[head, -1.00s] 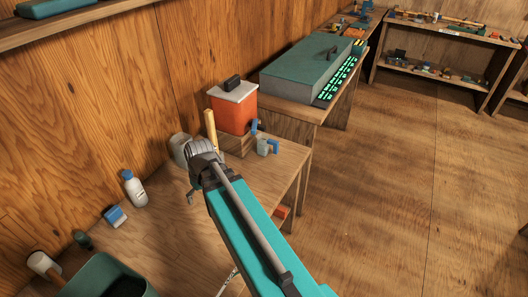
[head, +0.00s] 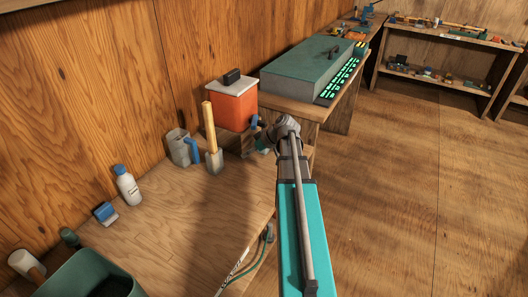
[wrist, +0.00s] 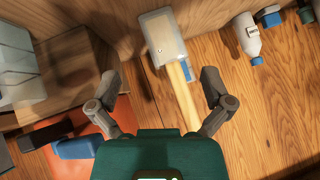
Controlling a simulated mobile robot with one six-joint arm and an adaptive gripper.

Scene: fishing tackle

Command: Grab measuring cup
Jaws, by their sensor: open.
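The measuring cup is a grey cup (head: 179,149) with a blue handle, upright on the wooden workbench (head: 150,225) against the wall in the head view. A trowel (head: 212,140) with a yellow handle stands just right of it. In the wrist view the grey cup (wrist: 163,38) appears upper centre, beyond the fingertips, with the yellow handle (wrist: 181,95) partly in front. My gripper (wrist: 160,88) is open and empty, its fingers spread on either side of the yellow handle in the picture.
An orange cooler (head: 233,108) stands on a wooden riser, right of the trowel. A white bottle (head: 127,186), a small blue object (head: 105,213) and a green bin (head: 65,275) lie along the left. The bench's middle is clear. A green-topped case (head: 305,68) stands beyond.

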